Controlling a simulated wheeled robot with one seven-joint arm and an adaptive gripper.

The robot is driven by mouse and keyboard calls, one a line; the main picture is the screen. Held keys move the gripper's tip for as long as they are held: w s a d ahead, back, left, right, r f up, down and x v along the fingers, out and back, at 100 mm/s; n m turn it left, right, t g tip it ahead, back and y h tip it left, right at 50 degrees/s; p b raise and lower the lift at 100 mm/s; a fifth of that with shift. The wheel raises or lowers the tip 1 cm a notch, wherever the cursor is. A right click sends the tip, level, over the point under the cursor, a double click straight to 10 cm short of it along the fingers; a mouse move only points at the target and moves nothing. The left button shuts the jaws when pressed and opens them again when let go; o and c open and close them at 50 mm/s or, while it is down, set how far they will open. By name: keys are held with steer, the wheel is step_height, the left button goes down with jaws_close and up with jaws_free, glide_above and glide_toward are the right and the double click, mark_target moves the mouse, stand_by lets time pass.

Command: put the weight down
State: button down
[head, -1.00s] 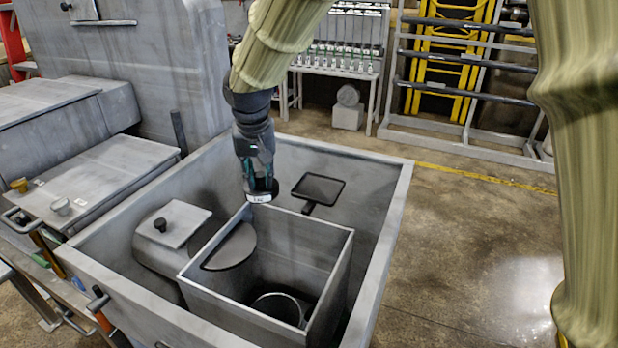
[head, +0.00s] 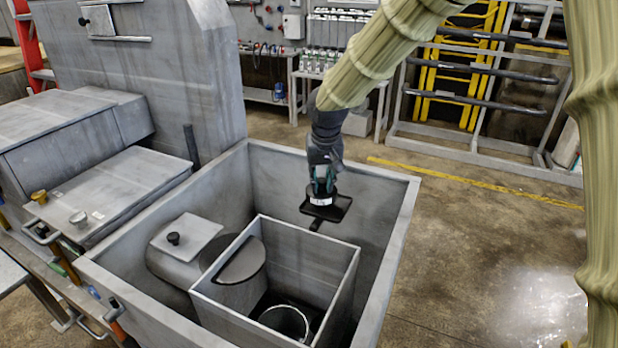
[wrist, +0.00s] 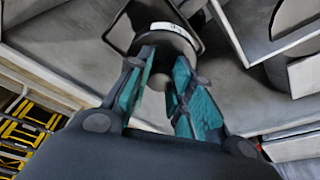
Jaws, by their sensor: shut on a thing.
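The weight (head: 320,200) is a short dark cylinder with a white label band. It also shows in the wrist view (wrist: 163,36). My gripper (head: 322,184) points down, shut on the weight's top knob, with its teal fingers (wrist: 160,82) on both sides in the wrist view. In the head view the weight overlaps a black square plate (head: 338,210) with a short handle, inside the large grey bin. The plate's rim also shows behind the weight in the wrist view (wrist: 112,38). I cannot tell whether the weight touches the plate.
An open grey box (head: 345,262) stands inside the large bin (head: 398,225), with a metal bucket (head: 285,322) in it. A lidded grey container (head: 186,236) is to its left. A grey machine (head: 160,75) stands behind on the left. Floor is clear at right.

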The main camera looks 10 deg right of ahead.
mark_target(329, 195)
steer(key=shift+w+d+r+p, duration=0.1)
steer(key=shift+w+d+p, duration=0.25)
steer(key=shift+d, duration=0.4)
step_height(329, 195, down, 3)
steer(key=shift+d+r+p, duration=0.1)
steer(key=shift+d+p, duration=0.05)
steer(key=shift+p, duration=0.55)
steer(key=shift+f, duration=0.45)
steer(key=shift+f, duration=0.1)
steer(key=c, duration=1.3)
jaws_free()
steer(key=shift+s, duration=0.1)
steer(key=shift+o, duration=0.2)
steer(key=b+v, duration=0.3)
steer(key=v, duration=0.9)
